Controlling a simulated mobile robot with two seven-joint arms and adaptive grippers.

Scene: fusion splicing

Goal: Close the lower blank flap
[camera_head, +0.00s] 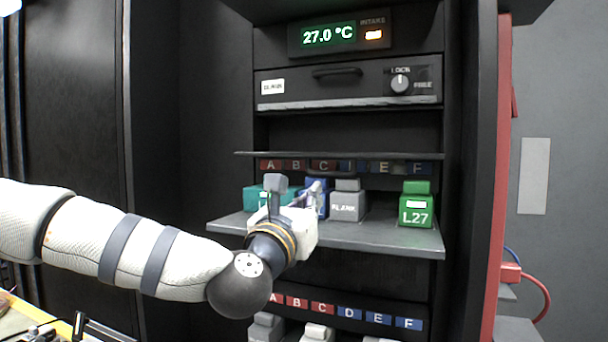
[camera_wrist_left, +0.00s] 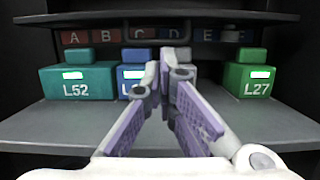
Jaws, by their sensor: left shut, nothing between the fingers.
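My left gripper (camera_head: 318,187) is shut and empty, above the open shelf (camera_head: 375,236) and in front of the modules. Its fingertips (camera_wrist_left: 165,62) meet in the left wrist view and hide part of the blue and grey modules. The grey module (camera_head: 348,204) has a label that seems to read BLANK. I cannot tell which part is the lower blank flap. My right gripper is not in view.
The shelf also holds teal L52 (camera_wrist_left: 78,82), a blue module (camera_wrist_left: 134,76) and green L27 (camera_head: 416,206). Above are a panel with a handle and knob (camera_head: 400,83) and a 27.0 °C display (camera_head: 329,35). More grey modules (camera_head: 266,328) sit below.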

